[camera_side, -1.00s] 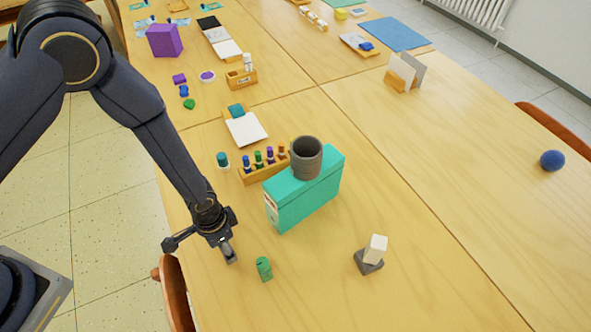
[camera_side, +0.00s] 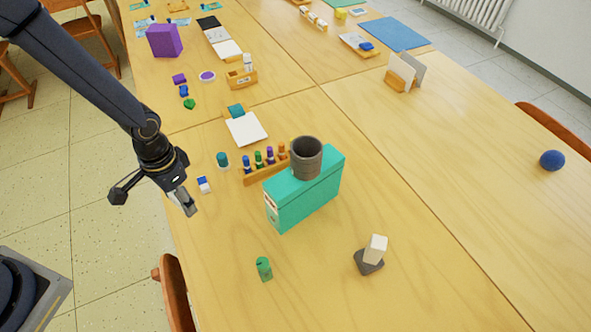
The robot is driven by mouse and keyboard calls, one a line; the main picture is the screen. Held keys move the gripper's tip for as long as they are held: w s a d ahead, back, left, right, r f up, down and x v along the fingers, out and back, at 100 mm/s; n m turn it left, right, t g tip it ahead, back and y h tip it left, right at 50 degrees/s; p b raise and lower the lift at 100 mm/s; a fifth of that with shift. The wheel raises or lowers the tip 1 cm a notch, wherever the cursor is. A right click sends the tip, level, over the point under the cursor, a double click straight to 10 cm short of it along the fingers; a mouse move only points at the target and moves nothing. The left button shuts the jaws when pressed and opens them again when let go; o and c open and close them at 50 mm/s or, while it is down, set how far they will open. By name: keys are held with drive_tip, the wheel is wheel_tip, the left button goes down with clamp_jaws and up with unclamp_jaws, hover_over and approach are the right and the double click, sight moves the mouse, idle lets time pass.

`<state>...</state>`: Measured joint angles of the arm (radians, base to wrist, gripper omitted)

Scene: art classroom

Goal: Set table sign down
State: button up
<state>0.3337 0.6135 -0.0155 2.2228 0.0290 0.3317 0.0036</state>
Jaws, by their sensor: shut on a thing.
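My gripper (camera_side: 186,203) hangs at the left edge of the near table, pointing down and right. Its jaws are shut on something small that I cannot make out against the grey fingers. No table sign can be clearly identified in the jaws. A white and grey upright panel piece in a wooden base (camera_side: 403,73) stands on the right table and looks sign-like. A white block on a dark grey base (camera_side: 371,257) stands near the front. A blue-and-white eraser (camera_side: 203,185) lies just right of my gripper, apart from it.
A teal box (camera_side: 305,200) with a dark cup (camera_side: 306,158) on top stands mid-table. A small green object (camera_side: 264,268) stands in front. The table around the white block is clear.

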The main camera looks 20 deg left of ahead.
drive_tip(key=w+a+r+n, duration=0.2)
drive_tip(key=a+n, duration=0.2)
drive_tip(key=a, duration=0.8)
hover_over(188, 170)
drive_tip(key=f, duration=0.6)
drive_tip(key=s+f, duration=0.1)
drive_tip(key=f, duration=0.2)
drive_tip(key=shift+f, duration=0.2)
drive_tip(key=shift+w+f, duration=0.35)
drive_tip(key=shift+f, duration=0.75)
drive_tip(key=shift+w+f, duration=0.1)
drive_tip(key=shift+f, duration=0.8)
drive_tip(key=shift+f, duration=0.15)
drive_tip(key=o, duration=0.8)
drive_tip(key=shift+o, duration=0.2)
